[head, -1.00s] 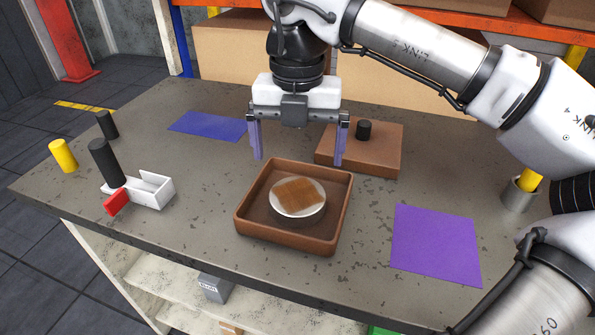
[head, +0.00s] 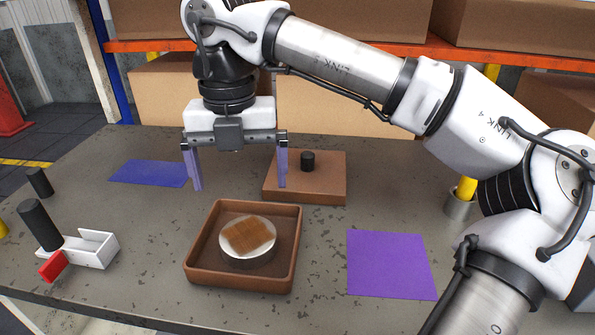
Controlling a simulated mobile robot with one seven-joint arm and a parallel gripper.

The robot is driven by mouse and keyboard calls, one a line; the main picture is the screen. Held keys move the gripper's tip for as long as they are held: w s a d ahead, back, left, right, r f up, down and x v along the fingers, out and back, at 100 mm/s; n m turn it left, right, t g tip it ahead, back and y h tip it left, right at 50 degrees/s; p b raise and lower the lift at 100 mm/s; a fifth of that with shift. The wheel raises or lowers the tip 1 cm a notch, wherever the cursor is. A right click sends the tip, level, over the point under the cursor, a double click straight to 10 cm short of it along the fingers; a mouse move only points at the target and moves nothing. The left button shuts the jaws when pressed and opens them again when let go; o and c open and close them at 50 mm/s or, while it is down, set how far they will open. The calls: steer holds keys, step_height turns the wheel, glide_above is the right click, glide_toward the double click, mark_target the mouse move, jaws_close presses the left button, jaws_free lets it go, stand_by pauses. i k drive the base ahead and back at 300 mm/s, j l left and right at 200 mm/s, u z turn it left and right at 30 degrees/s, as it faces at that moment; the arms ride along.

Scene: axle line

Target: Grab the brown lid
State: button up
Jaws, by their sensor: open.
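The brown lid (head: 325,187) is a flat square slab with a black knob (head: 307,161) on top. It lies on the table behind and to the right of the brown open box (head: 201,275). My gripper (head: 238,187) is open and empty, pointing down, with its two purple fingers wide apart. It hangs above the table, left of the knob. Its right finger overlaps the lid's left part in the picture; I cannot tell the gap in depth. Inside the box stands a round pale metal can (head: 250,258) with a brown square patch (head: 248,235) on top.
A purple mat (head: 390,265) lies right of the box and a blue mat (head: 150,173) lies back left. A white holder (head: 95,250) with a red end, and black cylinders (head: 39,225), stand at left. A metal cup (head: 459,204) holds a yellow cylinder (head: 467,187) at right.

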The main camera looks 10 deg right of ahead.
mark_target(315, 177)
steer(key=i+j+z, duration=0.1)
steer(key=z, duration=0.3)
steer(key=i+j+z, duration=0.2)
steer(key=z, duration=0.15)
steer(key=i+j+z, duration=0.1)
steer(key=z, duration=0.3)
steer(key=j, duration=0.1)
